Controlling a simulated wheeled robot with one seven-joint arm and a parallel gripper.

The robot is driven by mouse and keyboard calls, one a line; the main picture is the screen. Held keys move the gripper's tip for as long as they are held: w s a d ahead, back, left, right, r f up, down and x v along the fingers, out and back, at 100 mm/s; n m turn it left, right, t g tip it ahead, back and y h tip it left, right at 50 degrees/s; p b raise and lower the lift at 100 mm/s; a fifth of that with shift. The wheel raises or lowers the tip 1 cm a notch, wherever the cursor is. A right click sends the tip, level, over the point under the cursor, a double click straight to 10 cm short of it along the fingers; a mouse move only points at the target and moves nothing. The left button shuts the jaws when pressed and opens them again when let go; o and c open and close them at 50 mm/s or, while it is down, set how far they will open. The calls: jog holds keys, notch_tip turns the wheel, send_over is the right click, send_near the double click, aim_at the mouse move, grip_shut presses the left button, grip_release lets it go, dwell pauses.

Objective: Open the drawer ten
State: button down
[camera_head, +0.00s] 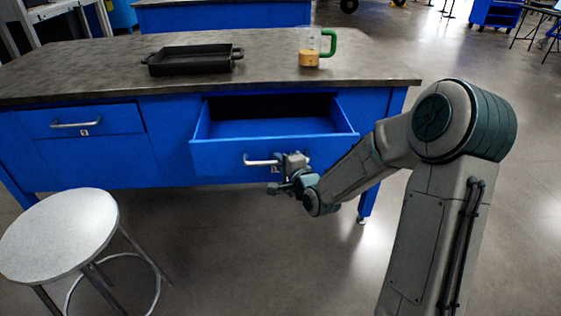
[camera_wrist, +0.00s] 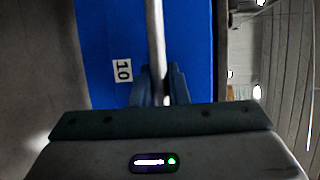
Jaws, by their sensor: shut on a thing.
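The blue drawer (camera_head: 225,158) under the right part of the workbench is pulled out, and its inside shows empty in the head view. A label reading 10 (camera_wrist: 122,70) is on its front in the wrist view. My gripper (camera_head: 285,160) is at the right part of the drawer's silver bar handle (camera_head: 258,162). In the wrist view, the gripper's fingers (camera_wrist: 160,88) are shut around the handle (camera_wrist: 155,35).
A second blue drawer (camera_head: 80,121) at the left is closed. A black tray (camera_head: 193,66) and a clear jug (camera_head: 310,56) with a green handle stand on the workbench top (camera_head: 110,65). A round stool (camera_head: 58,232) stands at the front left. Floor between stool and my arm is clear.

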dwell(0.3)
jog(key=c, duration=1.4)
grip_release()
jog(key=shift+s, duration=0.1)
jog(key=b+v, duration=0.9)
jog(key=v, duration=0.4)
jog(key=shift+s+d, duration=0.15)
jog(key=shift+s, duration=0.15)
jog(key=shift+r, duration=0.1)
